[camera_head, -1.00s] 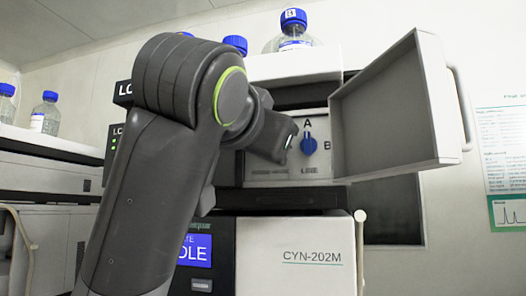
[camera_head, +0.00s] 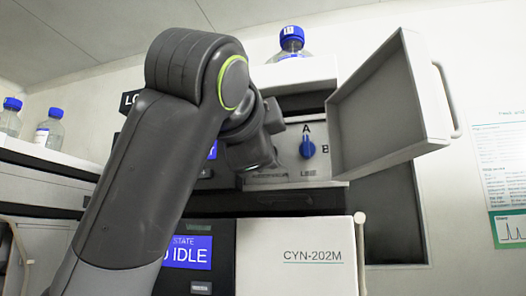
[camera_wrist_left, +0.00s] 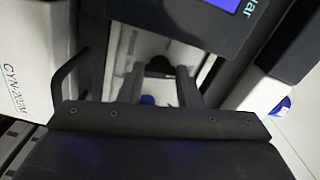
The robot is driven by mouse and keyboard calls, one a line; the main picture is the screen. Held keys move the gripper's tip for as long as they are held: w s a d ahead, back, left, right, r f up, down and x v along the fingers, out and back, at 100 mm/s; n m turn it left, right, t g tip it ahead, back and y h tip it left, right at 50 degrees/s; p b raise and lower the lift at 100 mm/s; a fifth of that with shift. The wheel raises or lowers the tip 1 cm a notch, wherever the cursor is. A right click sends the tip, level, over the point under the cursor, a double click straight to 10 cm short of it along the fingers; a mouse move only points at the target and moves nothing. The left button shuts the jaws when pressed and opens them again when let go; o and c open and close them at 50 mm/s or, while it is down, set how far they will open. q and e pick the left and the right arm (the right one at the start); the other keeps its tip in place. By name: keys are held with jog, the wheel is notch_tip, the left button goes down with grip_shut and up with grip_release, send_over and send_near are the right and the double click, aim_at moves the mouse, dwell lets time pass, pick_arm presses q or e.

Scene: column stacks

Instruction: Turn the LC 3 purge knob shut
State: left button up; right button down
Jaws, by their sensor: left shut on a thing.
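My left gripper (camera_wrist_left: 160,73) has its two dark fingers on either side of a dark round knob (camera_wrist_left: 158,65), which I take for the purge knob; it is shut on it. In the head view my left wrist (camera_head: 250,150) covers that part of the panel, so the knob and fingertips are hidden there. Right of the wrist, a blue valve knob (camera_head: 307,146) with marks A and B sits on the white panel (camera_head: 290,172). A bit of blue (camera_wrist_left: 147,100), probably that valve knob, shows between the fingers in the wrist view. My right gripper is out of view.
An open door (camera_head: 385,110) with a handle stands out at the right of the panel. Below is the white CYN-202M front (camera_head: 295,255) beside an IDLE screen (camera_head: 190,252). A blue-capped bottle (camera_head: 291,45) stands on top; more bottles (camera_head: 48,126) are at left.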

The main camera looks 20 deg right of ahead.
pick_arm(q)
jog(key=shift+m, duration=1.2)
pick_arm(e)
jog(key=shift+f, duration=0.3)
pick_arm(q)
jog(key=shift+b, duration=0.3)
jog(key=o, duration=0.7)
jog(key=shift+s, duration=0.15)
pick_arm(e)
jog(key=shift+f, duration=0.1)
pick_arm(q)
jog(key=shift+s+a, duration=0.25)
jog(key=shift+s, duration=0.05)
jog(key=b+v, duration=0.4)
jog(key=v, duration=1.2)
jog(key=shift+b, duration=0.35)
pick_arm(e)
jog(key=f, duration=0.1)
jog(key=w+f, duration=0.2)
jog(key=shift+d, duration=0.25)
